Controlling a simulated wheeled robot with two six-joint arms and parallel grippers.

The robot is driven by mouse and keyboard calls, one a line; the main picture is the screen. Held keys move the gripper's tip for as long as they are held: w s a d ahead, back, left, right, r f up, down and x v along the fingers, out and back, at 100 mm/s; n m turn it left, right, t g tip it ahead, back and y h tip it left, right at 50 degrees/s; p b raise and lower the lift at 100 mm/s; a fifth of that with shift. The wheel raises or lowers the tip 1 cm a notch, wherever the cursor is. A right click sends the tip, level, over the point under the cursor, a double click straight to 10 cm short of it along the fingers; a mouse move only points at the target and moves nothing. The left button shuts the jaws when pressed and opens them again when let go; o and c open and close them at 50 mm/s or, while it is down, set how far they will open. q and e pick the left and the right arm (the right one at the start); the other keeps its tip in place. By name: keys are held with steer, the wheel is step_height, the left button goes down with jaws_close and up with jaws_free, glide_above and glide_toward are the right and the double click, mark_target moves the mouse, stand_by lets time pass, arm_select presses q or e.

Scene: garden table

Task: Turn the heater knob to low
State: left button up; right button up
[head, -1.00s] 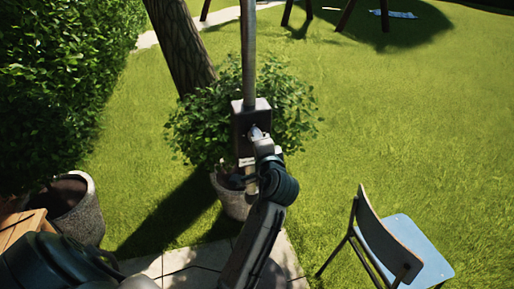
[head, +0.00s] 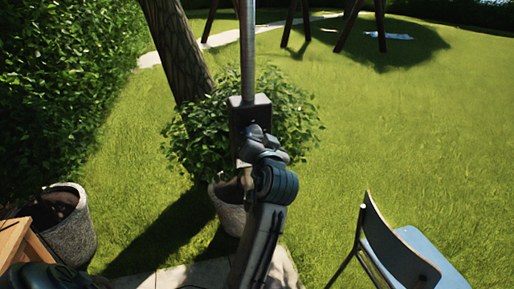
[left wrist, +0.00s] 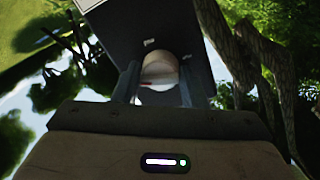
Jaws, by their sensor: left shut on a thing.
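The heater's dark box (head: 250,114) is fixed on a metal pole (head: 248,55) in the middle of the head view. My left gripper (head: 256,143) is at the lower front of the box and covers the knob there. In the left wrist view the pale round knob (left wrist: 160,69) sits on the box face (left wrist: 145,25) between the two fingers of my left gripper (left wrist: 158,88), which is shut on it. Small pale marks show on the face near the knob, too small to read. My right gripper is not in view.
A potted bush (head: 290,125) stands behind the pole. A stone planter (head: 68,225) and a wooden edge (head: 14,240) are at lower left. A blue-seated chair (head: 415,255) is at lower right. Open lawn (head: 400,130) lies to the right.

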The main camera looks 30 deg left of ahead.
arm_select(q)
steer(key=shift+r+n+b, duration=0.15)
steer(key=shift+n+b, duration=1.55)
steer(key=shift+n, duration=0.4)
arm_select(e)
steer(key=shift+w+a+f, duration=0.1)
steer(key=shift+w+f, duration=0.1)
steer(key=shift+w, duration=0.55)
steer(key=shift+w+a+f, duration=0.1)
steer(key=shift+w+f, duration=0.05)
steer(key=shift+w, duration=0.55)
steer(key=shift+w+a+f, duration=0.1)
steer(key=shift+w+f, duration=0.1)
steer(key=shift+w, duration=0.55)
arm_select(q)
steer(key=o, duration=0.9)
steer(key=shift+f, duration=0.2)
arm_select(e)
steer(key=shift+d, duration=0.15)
